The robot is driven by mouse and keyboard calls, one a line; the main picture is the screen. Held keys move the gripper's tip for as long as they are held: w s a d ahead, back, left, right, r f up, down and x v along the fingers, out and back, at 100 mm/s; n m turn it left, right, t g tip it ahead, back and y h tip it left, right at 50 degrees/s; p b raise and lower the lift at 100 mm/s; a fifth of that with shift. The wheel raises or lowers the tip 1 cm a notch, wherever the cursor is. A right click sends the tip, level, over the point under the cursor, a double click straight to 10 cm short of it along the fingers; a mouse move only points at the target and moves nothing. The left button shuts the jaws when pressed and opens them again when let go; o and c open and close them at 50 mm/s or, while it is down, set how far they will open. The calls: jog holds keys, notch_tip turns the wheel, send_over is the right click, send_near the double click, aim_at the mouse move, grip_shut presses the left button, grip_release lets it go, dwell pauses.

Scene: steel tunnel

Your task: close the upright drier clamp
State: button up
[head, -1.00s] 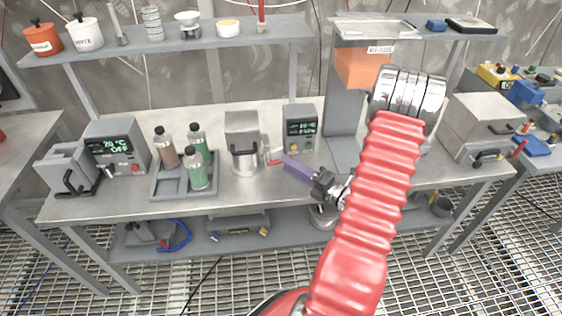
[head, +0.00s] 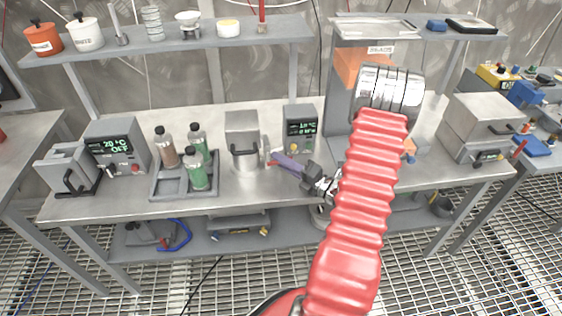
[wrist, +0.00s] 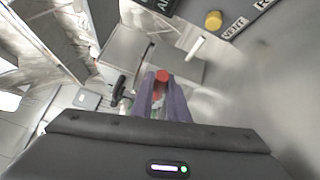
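The upright drier (head: 241,140) is a grey steel unit with a round front vessel and a dark handle, at the middle of the bench. Its clamp has a red handle, seen in the wrist view as a red tip (wrist: 162,76). My gripper (head: 274,156) has purple fingers and reaches in from the right, its tips at the drier's right side. In the wrist view the fingers (wrist: 161,88) are apart, with the red tip between or just beyond their ends. Contact cannot be told. In the head view the fingers hide most of the clamp.
A grey control box (head: 300,128) with a green display stands close behind my fingers. A bottle rack (head: 184,174) is left of the drier. An orange box (head: 362,66) hangs behind my arm. The bench front below my gripper is clear.

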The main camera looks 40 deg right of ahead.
grip_shut()
